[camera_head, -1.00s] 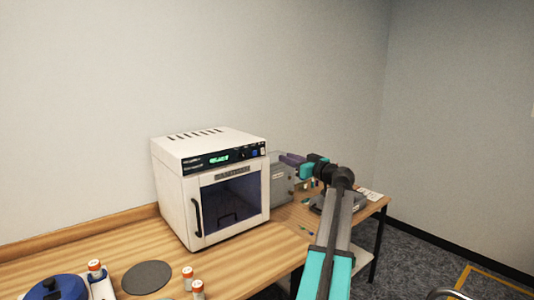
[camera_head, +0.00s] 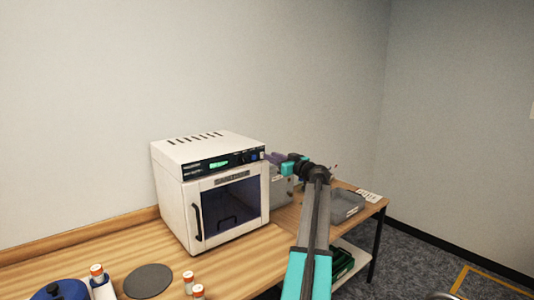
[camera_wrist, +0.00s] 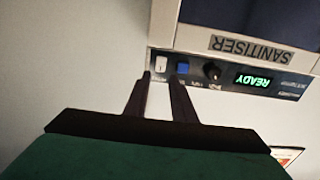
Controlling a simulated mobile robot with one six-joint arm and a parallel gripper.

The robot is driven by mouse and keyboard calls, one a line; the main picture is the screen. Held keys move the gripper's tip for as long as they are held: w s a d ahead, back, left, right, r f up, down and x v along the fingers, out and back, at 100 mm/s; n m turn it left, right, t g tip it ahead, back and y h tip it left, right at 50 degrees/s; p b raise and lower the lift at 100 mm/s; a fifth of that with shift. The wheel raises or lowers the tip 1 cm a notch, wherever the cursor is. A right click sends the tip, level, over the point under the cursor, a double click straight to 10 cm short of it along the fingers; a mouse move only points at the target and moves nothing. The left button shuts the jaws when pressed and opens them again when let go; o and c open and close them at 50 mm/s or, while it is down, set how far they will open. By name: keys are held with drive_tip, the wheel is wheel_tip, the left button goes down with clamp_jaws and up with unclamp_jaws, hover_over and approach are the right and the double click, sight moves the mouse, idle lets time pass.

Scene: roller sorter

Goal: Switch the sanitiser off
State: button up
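The sanitiser (camera_head: 172,158) is a white box with a dark window door, standing on the wooden bench in the head view. Its front panel shows a lit green display (camera_head: 219,164). In the wrist view the panel is upside down, with the display (camera_wrist: 253,80) reading READY, a dark knob (camera_wrist: 212,70), a blue button (camera_wrist: 183,68) and a white rocker switch (camera_wrist: 161,64). My gripper (camera_wrist: 161,80) has its two dark fingers apart and nothing between them. The fingertips are near the white switch; I cannot tell whether they touch. In the head view my gripper (camera_head: 272,157) is beside the sanitiser's right front corner.
A grey bin (camera_head: 281,188) stands right of the sanitiser, and a grey tray (camera_head: 348,206) sits farther right. White bottles with orange caps (camera_head: 188,281), a dark round mat (camera_head: 148,281) and a blue lidded container (camera_head: 62,291) are at the front left.

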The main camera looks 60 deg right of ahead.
sight(262, 153)
drive_tip(key=shift+p+x, duration=0.65)
drive_tip(key=shift+x, duration=1.65)
clamp_jaws()
